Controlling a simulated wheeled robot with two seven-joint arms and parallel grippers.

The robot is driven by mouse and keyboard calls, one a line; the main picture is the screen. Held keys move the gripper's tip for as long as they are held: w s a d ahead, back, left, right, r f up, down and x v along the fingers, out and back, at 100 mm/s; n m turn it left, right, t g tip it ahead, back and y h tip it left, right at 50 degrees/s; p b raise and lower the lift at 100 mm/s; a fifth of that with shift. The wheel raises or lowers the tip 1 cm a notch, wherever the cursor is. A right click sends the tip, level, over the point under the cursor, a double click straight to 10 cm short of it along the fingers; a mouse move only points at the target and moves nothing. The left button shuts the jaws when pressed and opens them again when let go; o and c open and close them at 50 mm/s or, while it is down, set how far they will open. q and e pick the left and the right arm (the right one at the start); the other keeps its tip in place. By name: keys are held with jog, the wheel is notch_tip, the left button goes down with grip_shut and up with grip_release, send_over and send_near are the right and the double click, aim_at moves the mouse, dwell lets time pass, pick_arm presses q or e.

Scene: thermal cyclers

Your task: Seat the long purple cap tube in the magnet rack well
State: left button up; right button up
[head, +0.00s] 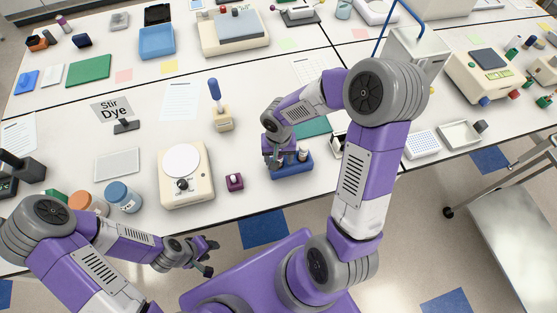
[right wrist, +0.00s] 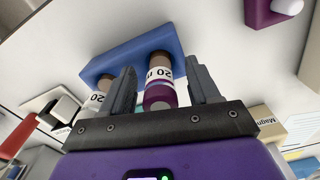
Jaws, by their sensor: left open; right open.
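A tube with a purple cap (right wrist: 160,98) and a white "20 m" label stands in a blue rack (right wrist: 130,55), which also shows in the head view (head: 293,167). My right gripper (right wrist: 163,80) is open, with its fingers on either side of this tube; contact is not clear. A second labelled tube (right wrist: 96,98) with a pale cap stands in the same rack to the left. In the head view my right gripper (head: 274,158) is partly hidden by its arm. My left gripper (head: 210,257) is open and empty off the table's front edge.
A small purple block (head: 235,184) with a white top piece stands left of the blue rack. A round-plate stirrer (head: 187,172) and a blue-lidded jar (head: 122,197) are further left. A teal mat (head: 316,127) lies behind the rack. Bare table lies between block and rack.

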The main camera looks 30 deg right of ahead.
jog(key=c, duration=1.1)
